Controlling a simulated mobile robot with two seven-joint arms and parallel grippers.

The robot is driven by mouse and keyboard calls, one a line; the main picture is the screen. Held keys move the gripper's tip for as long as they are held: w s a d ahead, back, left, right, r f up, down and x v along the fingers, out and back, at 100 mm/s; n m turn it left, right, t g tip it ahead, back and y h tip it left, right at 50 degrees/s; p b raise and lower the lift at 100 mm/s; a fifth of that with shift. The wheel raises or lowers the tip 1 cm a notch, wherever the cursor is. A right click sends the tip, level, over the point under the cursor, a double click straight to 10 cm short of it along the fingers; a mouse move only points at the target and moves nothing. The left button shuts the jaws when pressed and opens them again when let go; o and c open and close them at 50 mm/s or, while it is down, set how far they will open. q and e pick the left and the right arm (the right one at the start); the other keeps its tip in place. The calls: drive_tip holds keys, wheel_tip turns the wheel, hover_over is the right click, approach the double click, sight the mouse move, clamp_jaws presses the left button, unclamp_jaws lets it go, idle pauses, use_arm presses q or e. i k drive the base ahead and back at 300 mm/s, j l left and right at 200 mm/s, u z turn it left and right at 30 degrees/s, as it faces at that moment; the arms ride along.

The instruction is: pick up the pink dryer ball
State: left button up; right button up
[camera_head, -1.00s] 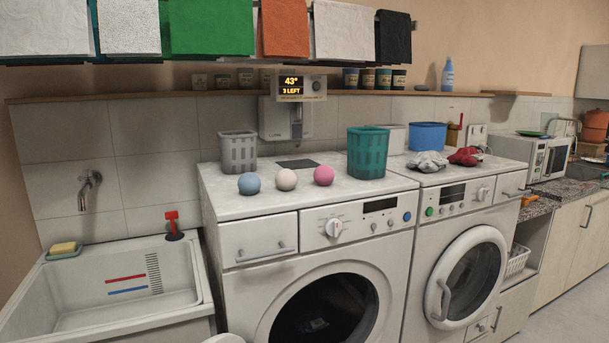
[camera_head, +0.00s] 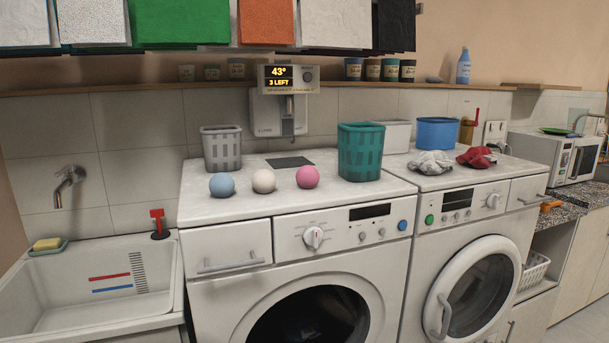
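The pink dryer ball (camera_head: 308,177) sits on the white top of the left washing machine (camera_head: 215,206), close to its front edge. It is the rightmost of three balls in a row. A white ball (camera_head: 263,181) is to its left, and a blue ball (camera_head: 222,185) is farther left. A gap separates each ball from its neighbour. Neither of my grippers is in view.
A teal basket (camera_head: 360,152) stands right of the pink ball, and a grey basket (camera_head: 221,148) stands behind the blue ball. Grey and red cloths (camera_head: 476,157) lie on the right machine. A wall dispenser (camera_head: 278,112) hangs behind. A sink (camera_head: 90,290) is at left.

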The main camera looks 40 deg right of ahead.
sight(307, 176)
drive_tip(key=l, duration=0.8)
drive_tip(key=l+z, duration=0.1)
drive_tip(key=l, duration=0.3)
drive_tip(key=i+l+z, duration=0.15)
drive_tip(key=l, duration=0.2)
drive_tip(key=k+l, duration=0.05)
